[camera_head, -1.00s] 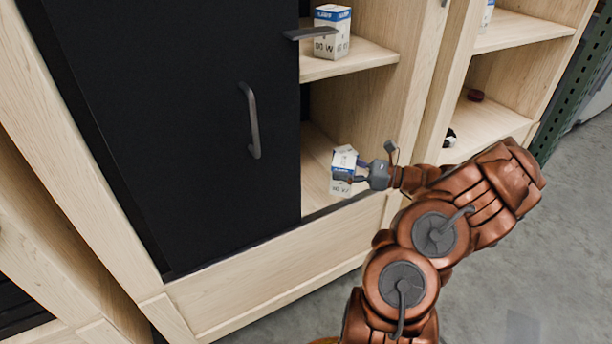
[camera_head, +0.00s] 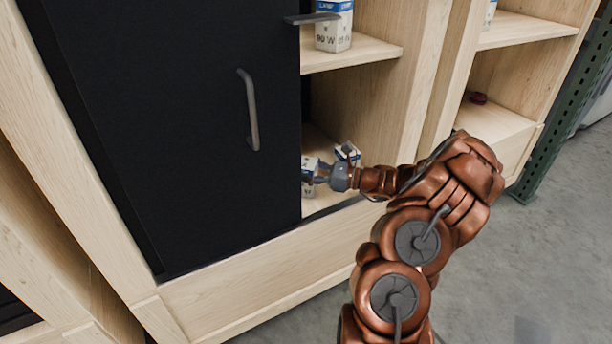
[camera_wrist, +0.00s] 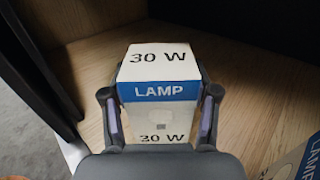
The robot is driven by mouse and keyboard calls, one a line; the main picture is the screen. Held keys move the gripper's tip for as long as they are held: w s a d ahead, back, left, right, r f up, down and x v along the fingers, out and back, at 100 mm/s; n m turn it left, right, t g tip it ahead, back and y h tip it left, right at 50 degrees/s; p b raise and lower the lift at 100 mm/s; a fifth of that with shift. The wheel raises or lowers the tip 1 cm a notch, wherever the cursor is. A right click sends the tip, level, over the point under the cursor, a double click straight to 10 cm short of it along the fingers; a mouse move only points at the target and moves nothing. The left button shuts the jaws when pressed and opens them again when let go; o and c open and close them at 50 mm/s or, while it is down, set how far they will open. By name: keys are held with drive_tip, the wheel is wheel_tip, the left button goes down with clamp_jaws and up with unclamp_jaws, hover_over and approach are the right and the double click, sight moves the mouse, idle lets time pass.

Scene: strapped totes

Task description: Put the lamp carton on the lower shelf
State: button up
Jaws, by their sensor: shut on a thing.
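My gripper (camera_head: 323,176) is shut on a white and blue lamp carton (camera_head: 309,176) inside the lower compartment, near the edge of the black door. In the wrist view the gripper (camera_wrist: 160,110) has a finger on each side of this carton (camera_wrist: 160,65), which reads "30 W" and "LAMP". The carton looks upright, low over the lower shelf (camera_wrist: 245,60); I cannot tell whether it touches the shelf. A second lamp carton (camera_head: 347,154) stands behind my gripper, partly hidden; it also shows at the wrist view's lower right corner (camera_wrist: 300,160).
A black door (camera_head: 200,130) with a grey handle covers the cabinet's left part. Another lamp carton (camera_head: 334,32) stands on the upper shelf (camera_head: 365,52). The neighbouring bay at right holds a dark red object (camera_head: 478,97). The lower compartment's front opening is narrow.

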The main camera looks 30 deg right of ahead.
drive_tip(key=shift+f, duration=0.25)
drive_tip(key=o, duration=0.9)
drive_tip(key=shift+s+d+r, duration=0.15)
drive_tip(key=shift+d, duration=0.05)
drive_tip(key=p+v, duration=0.3)
drive_tip(key=v, duration=0.7)
drive_tip(key=shift+s+d, duration=0.25)
drive_tip(key=shift+d, duration=0.05)
drive_tip(key=shift+s+d, duration=0.2)
drive_tip(key=shift+s, duration=0.15)
drive_tip(key=shift+s, duration=0.1)
